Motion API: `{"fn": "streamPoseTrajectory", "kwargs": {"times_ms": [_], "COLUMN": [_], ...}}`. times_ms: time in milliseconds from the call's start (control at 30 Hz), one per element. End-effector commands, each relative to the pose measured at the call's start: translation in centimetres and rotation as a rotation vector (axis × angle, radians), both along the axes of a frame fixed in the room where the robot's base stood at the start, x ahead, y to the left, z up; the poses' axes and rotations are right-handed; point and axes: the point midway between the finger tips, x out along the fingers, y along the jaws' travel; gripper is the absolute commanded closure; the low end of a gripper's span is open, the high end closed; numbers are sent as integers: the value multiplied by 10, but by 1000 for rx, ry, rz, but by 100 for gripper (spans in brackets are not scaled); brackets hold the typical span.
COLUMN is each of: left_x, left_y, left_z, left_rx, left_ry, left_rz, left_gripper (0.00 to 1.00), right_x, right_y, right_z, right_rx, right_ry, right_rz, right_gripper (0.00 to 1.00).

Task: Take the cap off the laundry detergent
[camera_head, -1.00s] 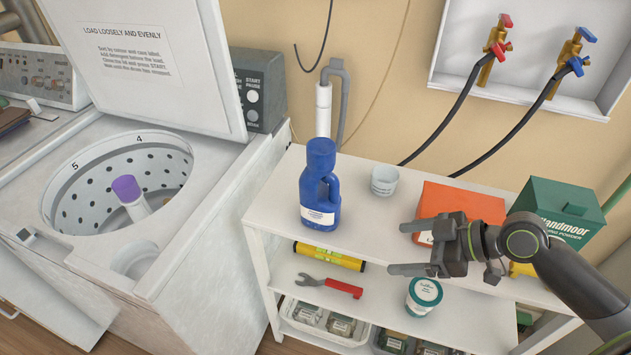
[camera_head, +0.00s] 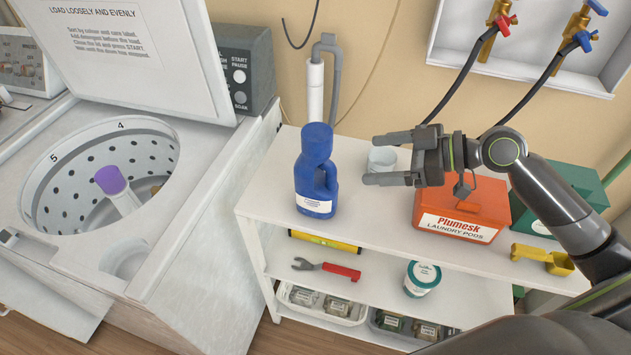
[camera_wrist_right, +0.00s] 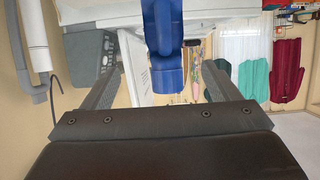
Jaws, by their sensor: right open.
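The laundry detergent is a blue bottle (camera_head: 316,180) with a handle on its right side and a white label. It stands upright on the white shelf unit's top, with its blue cap (camera_head: 317,140) on. My right gripper (camera_head: 374,159) is open and empty, to the right of the bottle at about cap height in the picture, with its fingers pointing left towards it. In the right wrist view the bottle (camera_wrist_right: 163,40) shows upside down between the open fingers, beyond their tips. My left gripper is not in view.
A pale cup (camera_head: 381,158) is partly hidden behind my right gripper. An orange laundry pods box (camera_head: 461,215), a green box (camera_head: 575,190) and a yellow scoop (camera_head: 543,259) are on the right. The open washer (camera_head: 150,255) stands left. Bare shelf top (camera_head: 365,215) lies before the gripper.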

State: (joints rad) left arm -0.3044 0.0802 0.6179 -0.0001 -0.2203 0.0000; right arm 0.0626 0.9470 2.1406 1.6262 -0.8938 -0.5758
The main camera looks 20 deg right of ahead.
Motion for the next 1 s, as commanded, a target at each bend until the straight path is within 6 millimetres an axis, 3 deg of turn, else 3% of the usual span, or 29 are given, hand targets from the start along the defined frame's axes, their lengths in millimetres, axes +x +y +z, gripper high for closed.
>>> {"fn": "streamPoseTrajectory", "kwargs": {"times_ms": [700, 1000], "left_x": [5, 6], "left_y": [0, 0], "left_z": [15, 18], "left_rx": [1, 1], "left_ry": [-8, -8], "left_rz": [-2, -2], "left_gripper": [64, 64], "right_x": [36, 42], "right_y": [54, 65], "right_z": [-24, -31], "right_rx": [5, 1], "right_ry": [1, 1], "right_rz": [-2, 0], "right_gripper": [18, 18]}}
